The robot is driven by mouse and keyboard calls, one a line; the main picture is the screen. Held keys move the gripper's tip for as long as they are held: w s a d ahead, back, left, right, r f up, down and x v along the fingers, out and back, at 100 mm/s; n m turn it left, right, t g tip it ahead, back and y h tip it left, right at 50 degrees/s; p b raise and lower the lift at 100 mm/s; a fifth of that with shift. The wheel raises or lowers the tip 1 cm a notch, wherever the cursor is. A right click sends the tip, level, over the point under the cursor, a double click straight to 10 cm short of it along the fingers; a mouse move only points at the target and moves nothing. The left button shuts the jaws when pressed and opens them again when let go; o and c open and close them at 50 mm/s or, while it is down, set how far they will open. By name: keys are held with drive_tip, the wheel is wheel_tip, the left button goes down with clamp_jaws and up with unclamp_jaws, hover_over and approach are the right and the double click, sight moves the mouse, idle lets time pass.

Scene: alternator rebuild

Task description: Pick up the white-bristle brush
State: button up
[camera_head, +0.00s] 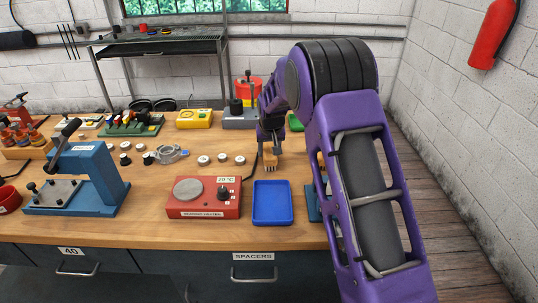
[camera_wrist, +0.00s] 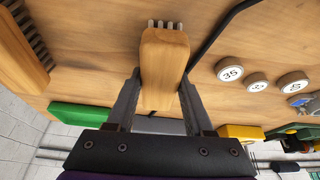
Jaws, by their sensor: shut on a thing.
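The white-bristle brush (camera_wrist: 164,60) has a light wooden body with a short row of pale bristles at its far end in the wrist view. My gripper (camera_wrist: 160,76) is shut on its wooden body, one finger on each side. In the head view my gripper (camera_head: 270,140) points down with the brush (camera_head: 270,158) below it, bristles downward, behind the blue tray. I cannot tell whether the bristles touch the bench. A second wooden brush with dark bristles (camera_wrist: 18,62) is at the left of the wrist view, apart from my gripper.
The blue tray (camera_head: 272,221) looks empty. A red bearing heater (camera_head: 204,212) stands to its left. Several round numbered spacers (camera_wrist: 230,70) lie near a dark cable (camera_wrist: 214,32). A blue press (camera_head: 90,180) is at the left. My arm hides the bench's right end.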

sight(269, 148)
clamp_jaws()
drive_tip(key=shift+r+p, duration=0.5)
wheel_tip(269, 148, up, 10)
drive_tip(key=shift+f, duration=0.2)
drive_tip(key=o, duration=0.7)
unclamp_jaws()
drive_tip(key=shift+c, duration=0.2)
drive_tip(key=c, duration=0.6)
